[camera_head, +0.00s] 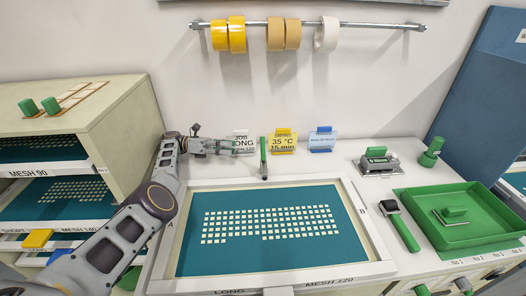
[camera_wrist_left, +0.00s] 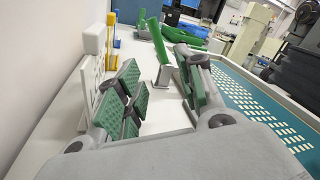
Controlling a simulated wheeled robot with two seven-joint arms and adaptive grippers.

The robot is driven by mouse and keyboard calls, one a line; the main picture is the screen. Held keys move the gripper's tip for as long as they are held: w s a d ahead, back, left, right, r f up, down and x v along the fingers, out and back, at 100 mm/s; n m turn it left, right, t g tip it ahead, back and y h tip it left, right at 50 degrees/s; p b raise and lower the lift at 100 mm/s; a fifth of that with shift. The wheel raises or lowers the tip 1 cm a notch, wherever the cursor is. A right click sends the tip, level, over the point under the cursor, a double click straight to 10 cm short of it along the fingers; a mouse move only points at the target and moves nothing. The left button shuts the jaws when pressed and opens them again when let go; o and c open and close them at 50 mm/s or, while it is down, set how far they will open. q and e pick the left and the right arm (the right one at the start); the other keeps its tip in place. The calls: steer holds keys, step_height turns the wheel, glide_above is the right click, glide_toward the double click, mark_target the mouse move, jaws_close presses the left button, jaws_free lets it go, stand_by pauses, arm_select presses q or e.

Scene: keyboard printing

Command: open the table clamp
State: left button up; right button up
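The table clamp (camera_head: 264,156) stands at the back edge of the screen frame, with a green handle raised and leaning slightly. In the left wrist view its handle (camera_wrist_left: 158,42) rises from a grey metal base. My left gripper (camera_head: 228,147) reaches in from the left, just left of the clamp and in front of a white sign. In the left wrist view my left gripper (camera_wrist_left: 162,88) has its green-padded fingers apart. The clamp shows ahead in the gap between them, with no clear contact. My right gripper is out of view.
The screen frame (camera_head: 350,214) covers the middle of the table. Small signs, one yellow (camera_head: 283,141) and one blue (camera_head: 322,140), stand behind it. A squeegee-like tool (camera_head: 402,228) and a green tray (camera_head: 480,236) lie right. A shelf unit (camera_head: 118,120) stands left.

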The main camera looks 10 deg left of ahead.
arm_select(q)
steer(key=shift+d, duration=0.2)
glide_toward(263, 151)
steer(key=shift+w+d+f, duration=0.25)
steer(key=shift+w+d, duration=0.1)
steer(key=shift+d, duration=1)
steer(key=shift+d+b, duration=0.35)
steer(key=shift+d, duration=0.65)
steer(key=d, duration=0.3)
steer(key=shift+s+d, duration=0.1)
steer(key=shift+d, duration=1.05)
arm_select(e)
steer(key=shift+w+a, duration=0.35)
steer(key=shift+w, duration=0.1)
arm_select(q)
jaws_close()
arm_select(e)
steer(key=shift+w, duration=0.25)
